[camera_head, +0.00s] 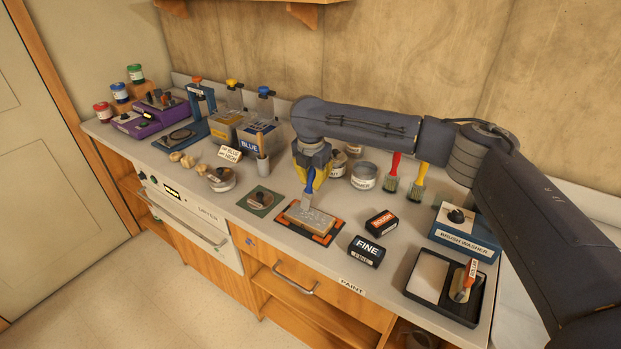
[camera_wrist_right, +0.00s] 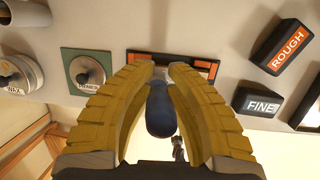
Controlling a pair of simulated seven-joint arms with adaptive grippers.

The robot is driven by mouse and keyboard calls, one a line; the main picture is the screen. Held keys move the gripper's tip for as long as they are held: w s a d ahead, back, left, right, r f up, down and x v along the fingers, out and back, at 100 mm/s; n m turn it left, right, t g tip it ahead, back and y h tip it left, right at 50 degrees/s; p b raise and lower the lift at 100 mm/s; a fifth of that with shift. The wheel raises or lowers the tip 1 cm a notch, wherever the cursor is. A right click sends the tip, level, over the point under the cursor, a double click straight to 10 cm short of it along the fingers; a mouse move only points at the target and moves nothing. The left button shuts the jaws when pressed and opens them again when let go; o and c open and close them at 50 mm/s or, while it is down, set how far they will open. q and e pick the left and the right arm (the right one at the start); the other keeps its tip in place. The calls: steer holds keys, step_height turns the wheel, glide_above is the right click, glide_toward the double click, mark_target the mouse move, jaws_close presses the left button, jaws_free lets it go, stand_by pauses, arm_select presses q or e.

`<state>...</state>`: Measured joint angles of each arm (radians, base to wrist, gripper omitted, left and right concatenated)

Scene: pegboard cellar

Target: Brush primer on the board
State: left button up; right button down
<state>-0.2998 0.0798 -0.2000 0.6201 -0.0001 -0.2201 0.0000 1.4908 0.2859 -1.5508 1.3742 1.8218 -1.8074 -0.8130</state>
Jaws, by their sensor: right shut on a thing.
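My right gripper (camera_head: 313,172), with yellow fingers, is shut on a blue-handled brush (camera_head: 309,190) above the counter. The brush points down, and its bristle end is at the far left part of the board (camera_head: 298,214); I cannot tell for sure whether it touches. The board is pale with grey patches and lies flat in a black and orange holder (camera_head: 331,231). In the right wrist view the blue handle (camera_wrist_right: 160,112) sits between the fingers, which hide most of the board. An open can (camera_head: 363,181) with a partly readable label stands behind. My left gripper is not in view.
ROUGH (camera_head: 381,222) and FINE (camera_head: 366,251) blocks lie right of the holder. Red (camera_head: 393,166) and yellow (camera_head: 421,174) brushes stand behind them. A brush washer (camera_head: 466,232) and black tray (camera_head: 420,293) are at the right. A green square (camera_head: 247,201) lies left of the board.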

steer(key=s+d, duration=0.5)
steer(key=d, duration=0.2)
steer(key=shift+s+d, duration=0.35)
steer(key=shift+s, duration=0.05)
stand_by(1.6)
steer(key=shift+r, duration=0.4)
step_height(320, 180, up, 7)
stand_by(0.9)
stand_by(0.5)
